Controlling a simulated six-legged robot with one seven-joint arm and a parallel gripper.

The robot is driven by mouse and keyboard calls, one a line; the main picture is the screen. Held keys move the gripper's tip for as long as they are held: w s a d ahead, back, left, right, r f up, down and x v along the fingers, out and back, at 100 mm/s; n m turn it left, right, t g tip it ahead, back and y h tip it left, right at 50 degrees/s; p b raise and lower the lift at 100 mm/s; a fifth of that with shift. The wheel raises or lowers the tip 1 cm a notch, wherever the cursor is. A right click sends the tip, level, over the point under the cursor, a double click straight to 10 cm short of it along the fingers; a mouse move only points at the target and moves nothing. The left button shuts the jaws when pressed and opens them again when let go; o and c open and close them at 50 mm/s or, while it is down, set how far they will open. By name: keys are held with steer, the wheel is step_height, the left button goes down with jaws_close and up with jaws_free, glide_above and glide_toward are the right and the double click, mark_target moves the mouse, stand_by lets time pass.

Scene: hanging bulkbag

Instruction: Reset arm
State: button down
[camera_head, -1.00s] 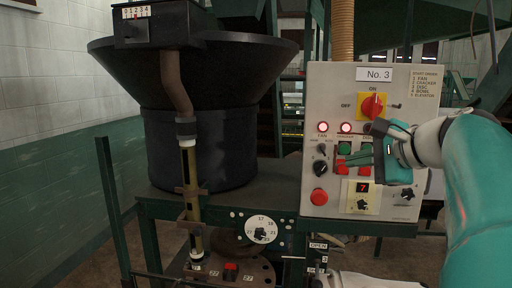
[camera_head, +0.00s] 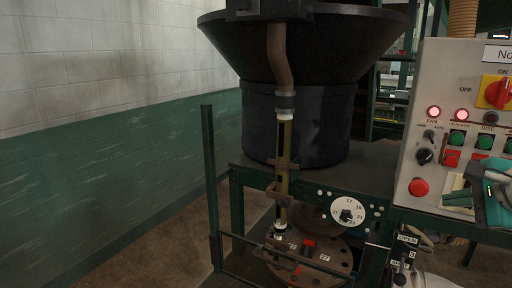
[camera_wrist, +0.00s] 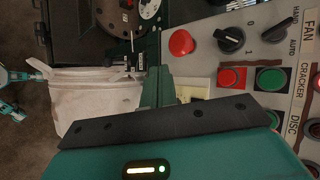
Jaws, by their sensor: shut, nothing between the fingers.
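My gripper (camera_head: 457,198) is at the right edge of the body camera view, in front of the lower part of the control panel (camera_head: 408,165). Most of my arm is outside that view. In the wrist view my gripper's green fingers (camera_wrist: 158,88) are together with nothing between them. They point toward the panel's lower edge, left of its red and green buttons.
The panel has a red round button (camera_head: 418,187) and lit red lamps (camera_head: 433,111). A black hopper (camera_head: 300,120) stands on a green frame with a numbered dial (camera_head: 347,215). A white bag (camera_wrist: 90,105) hangs at left in the wrist view. Floor by the left wall is clear.

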steer(key=s+a+f+n+g, duration=0.2)
steer(key=s+a+f+n, duration=0.2)
steer(key=a+f+n, duration=0.5)
steer(key=s+a+f+n+g, duration=0.3)
steer(key=a+f+n, duration=0.6)
steer(key=a, duration=0.7)
steer(key=shift+s+a+f+n+h, duration=0.4)
steer(key=shift+s+n, duration=0.45)
steer(key=shift+n, duration=0.15)
steer(key=shift+d, duration=0.15)
